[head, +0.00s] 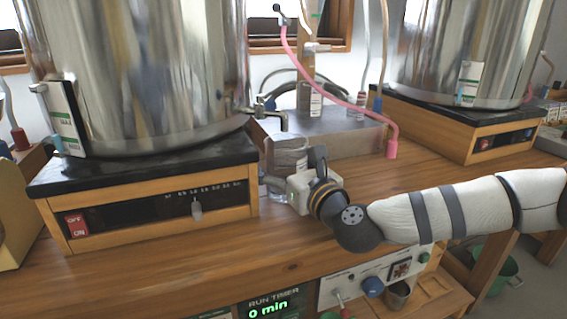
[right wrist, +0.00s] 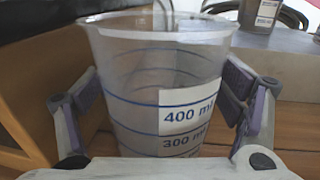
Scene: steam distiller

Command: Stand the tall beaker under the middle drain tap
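The tall beaker (head: 287,157) is clear and upright beside the left tank's base in the head view, just below a metal drain tap (head: 272,115). In the right wrist view the beaker (right wrist: 140,75) fills the middle, with blue lines and a 400 ml label. My right gripper (head: 300,183) has one finger on each side of the beaker, pads against its walls; the fingers also show in the right wrist view (right wrist: 160,95). The beaker's foot is mostly hidden, so whether it touches the table cannot be told. My left gripper is out of view.
The steel tank (head: 150,70) stands on a wooden base (head: 150,215) close left of the beaker. A grey metal block (head: 345,135) with a pink hose (head: 345,92) is behind. Another tank (head: 450,50) stands right. The front table strip (head: 180,268) is clear.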

